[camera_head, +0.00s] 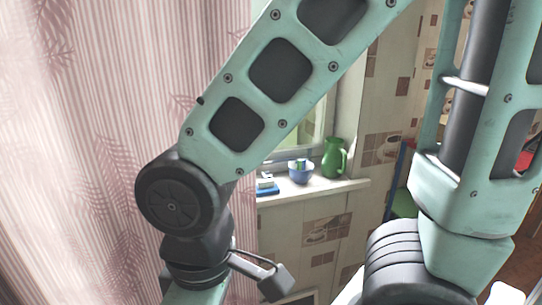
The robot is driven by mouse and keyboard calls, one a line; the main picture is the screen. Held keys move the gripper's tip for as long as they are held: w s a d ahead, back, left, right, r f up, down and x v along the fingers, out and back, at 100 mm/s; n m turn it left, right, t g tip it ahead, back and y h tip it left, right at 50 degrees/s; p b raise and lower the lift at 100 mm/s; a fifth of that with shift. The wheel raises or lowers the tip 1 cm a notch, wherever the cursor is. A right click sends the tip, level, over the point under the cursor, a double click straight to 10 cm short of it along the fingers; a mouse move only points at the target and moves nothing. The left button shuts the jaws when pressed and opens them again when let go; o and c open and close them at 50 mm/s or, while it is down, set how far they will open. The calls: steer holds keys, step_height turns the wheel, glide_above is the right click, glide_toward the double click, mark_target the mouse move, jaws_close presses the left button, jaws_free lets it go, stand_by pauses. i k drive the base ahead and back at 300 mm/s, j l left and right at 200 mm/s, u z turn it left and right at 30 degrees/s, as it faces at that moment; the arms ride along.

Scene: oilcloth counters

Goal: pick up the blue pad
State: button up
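A small flat blue pad (267,191) lies on the white window sill, left of a blue bowl. Something whitish with a little blue sits on or right behind it; it is too small to tell which. My arm's links pass in front of the sill, and the pad shows just right of my arm's lower joint. My gripper's fingers are not in view; the wrist runs down out of the bottom of the picture.
The blue bowl (301,175) with small coloured things in it and a green jug (334,158) stand on the sill (310,189), right of the pad. A pink striped curtain (80,150) hangs on the left. A patterned tiled wall (386,110) is on the right.

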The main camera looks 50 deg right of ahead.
mark_target(268, 187)
steer(key=i+l, duration=0.1)
steer(key=l, duration=0.4)
steer(key=i+l+u, duration=0.15)
steer(key=l, duration=0.8)
steer(key=i+u, duration=0.05)
steer(key=i, duration=0.05)
